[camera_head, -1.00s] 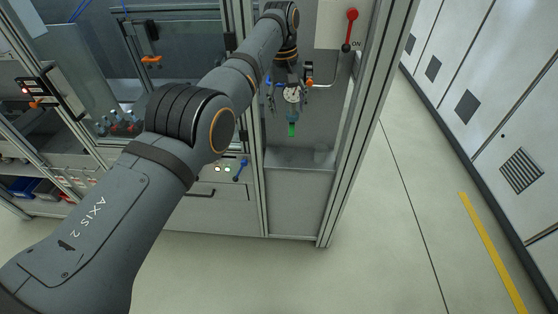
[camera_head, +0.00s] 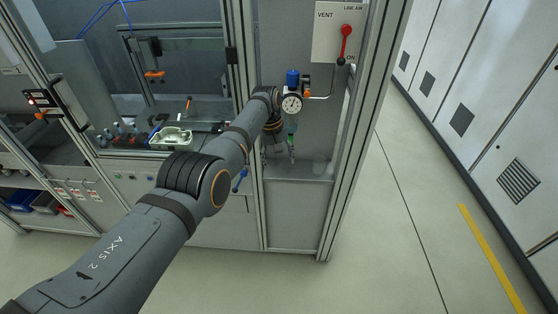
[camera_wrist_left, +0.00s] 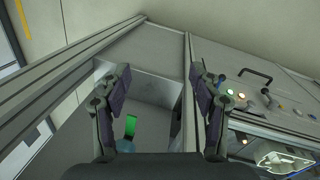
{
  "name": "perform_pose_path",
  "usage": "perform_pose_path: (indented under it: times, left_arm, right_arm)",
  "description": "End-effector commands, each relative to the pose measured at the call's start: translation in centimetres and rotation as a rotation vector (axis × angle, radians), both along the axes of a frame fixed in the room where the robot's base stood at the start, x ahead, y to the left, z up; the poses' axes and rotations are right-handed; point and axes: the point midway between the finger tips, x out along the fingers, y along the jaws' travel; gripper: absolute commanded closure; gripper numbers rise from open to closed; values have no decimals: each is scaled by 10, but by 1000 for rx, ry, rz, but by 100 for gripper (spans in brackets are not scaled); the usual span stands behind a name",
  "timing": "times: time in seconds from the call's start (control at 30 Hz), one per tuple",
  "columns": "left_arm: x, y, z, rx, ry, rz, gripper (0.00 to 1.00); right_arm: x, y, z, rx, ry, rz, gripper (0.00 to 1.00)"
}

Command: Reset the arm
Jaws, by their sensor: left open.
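My left arm comes in from the lower left of the head view and reaches to the cabinet's narrow bay. My left gripper (camera_head: 278,148) is partly hidden there by its own wrist, just left of the air unit's lower end. In the left wrist view the two fingers (camera_wrist_left: 158,82) stand wide apart with nothing between them. The air unit has a blue knob (camera_head: 292,77), a round gauge (camera_head: 292,104) and a green part (camera_head: 291,140) below. The green part also shows in the wrist view (camera_wrist_left: 130,127), near one finger. My right gripper is not in view.
A red lever (camera_head: 346,40) sits on a white VENT/ON panel, above right of the gauge. An aluminium post (camera_head: 352,150) bounds the bay at right. A pale tray (camera_head: 172,137) and several small bottles (camera_head: 120,132) stand in the left bay. The floor (camera_head: 400,220) at right is clear.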

Motion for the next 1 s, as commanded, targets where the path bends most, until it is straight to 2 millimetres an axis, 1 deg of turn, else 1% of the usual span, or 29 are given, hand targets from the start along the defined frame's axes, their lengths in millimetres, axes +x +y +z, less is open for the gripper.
perform_pose_path:
  times: [0.3, 0.37, 0.4, 0.47, 0.5, 0.57, 0.6, 0.67, 0.7, 0.77, 0.8, 0.87, 0.9, 0.97, 1.0]
  left_arm:
    - [0, 0, -1, 0, 0, 1, 37]
    - [-1, 2, -11, -2, 2, 2, 37]
    - [-3, 5, -25, -4, 4, 3, 37]
    - [-7, 11, -58, -9, 6, 6, 37]
    - [-12, 17, -87, -11, 5, 8, 37]
    - [-24, 27, -137, -14, 0, 9, 37]
    - [-35, 36, -171, -13, -5, 12, 37]
    - [-53, 48, -220, -9, -15, 10, 37]
    - [-68, 58, -251, -3, -20, 9, 37]
    - [-94, 71, -296, 8, -28, 4, 37]
    - [-113, 81, -325, 17, -34, 1, 37]
    - [-146, 96, -366, 33, -39, -9, 37]
    - [-169, 107, -391, 46, -45, -16, 37]
    - [-208, 122, -426, 68, -50, -32, 37]
    - [-234, 133, -448, 83, -56, -44, 37]
  right_arm:
    - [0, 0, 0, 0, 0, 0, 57]
    - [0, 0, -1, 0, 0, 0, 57]
    - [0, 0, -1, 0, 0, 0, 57]
    - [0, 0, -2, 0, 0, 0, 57]
    - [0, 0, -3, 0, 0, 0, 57]
    - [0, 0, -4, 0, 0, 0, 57]
    - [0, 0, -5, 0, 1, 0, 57]
    - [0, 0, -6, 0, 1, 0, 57]
    - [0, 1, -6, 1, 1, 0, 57]
    - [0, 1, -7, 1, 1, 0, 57]
    - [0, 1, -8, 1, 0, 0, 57]
    - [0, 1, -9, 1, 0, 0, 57]
    - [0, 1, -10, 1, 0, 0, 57]
    - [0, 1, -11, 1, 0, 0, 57]
    - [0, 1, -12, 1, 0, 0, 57]
